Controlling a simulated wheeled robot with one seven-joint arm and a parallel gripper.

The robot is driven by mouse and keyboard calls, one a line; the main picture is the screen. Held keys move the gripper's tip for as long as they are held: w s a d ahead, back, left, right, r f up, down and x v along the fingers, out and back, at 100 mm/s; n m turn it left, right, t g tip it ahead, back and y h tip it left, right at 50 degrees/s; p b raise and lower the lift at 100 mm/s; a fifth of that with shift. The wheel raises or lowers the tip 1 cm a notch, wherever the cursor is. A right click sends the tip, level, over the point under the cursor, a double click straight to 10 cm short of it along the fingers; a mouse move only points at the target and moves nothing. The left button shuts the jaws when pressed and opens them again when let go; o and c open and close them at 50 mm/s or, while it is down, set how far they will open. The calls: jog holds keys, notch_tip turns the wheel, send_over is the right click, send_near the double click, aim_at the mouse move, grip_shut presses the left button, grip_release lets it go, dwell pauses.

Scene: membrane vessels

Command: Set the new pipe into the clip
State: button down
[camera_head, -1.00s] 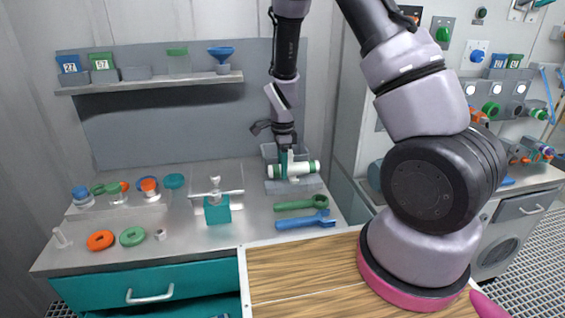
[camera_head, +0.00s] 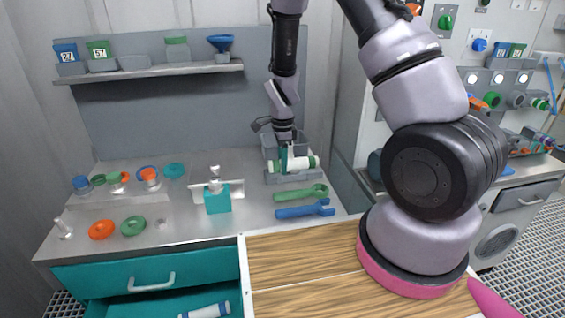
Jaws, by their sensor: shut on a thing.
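A white pipe with green ends (camera_head: 303,163) lies level at the front of a grey tray (camera_head: 296,179) at the back right of the bench. My gripper (camera_head: 288,156) points down from above and is shut on the pipe's middle. I cannot tell whether the pipe rests on the tray or is just above it. A teal block (camera_head: 217,203), possibly the clip, stands left of it with pale parts at its top. Another white pipe with blue bands (camera_head: 206,311) lies in the open teal drawer.
A green wrench (camera_head: 300,194) and a blue wrench (camera_head: 303,210) lie in front of the tray. Orange (camera_head: 101,230) and green (camera_head: 133,226) rings lie front left. A shelf (camera_head: 150,75) with bins runs along the back wall. A wooden top (camera_head: 300,265) is clear.

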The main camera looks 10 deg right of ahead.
jog(key=shift+f, duration=0.2)
jog(key=shift+c, duration=1.3)
grip_release()
notch_tip(320, 180, up, 11)
jog(key=shift+f, duration=0.1)
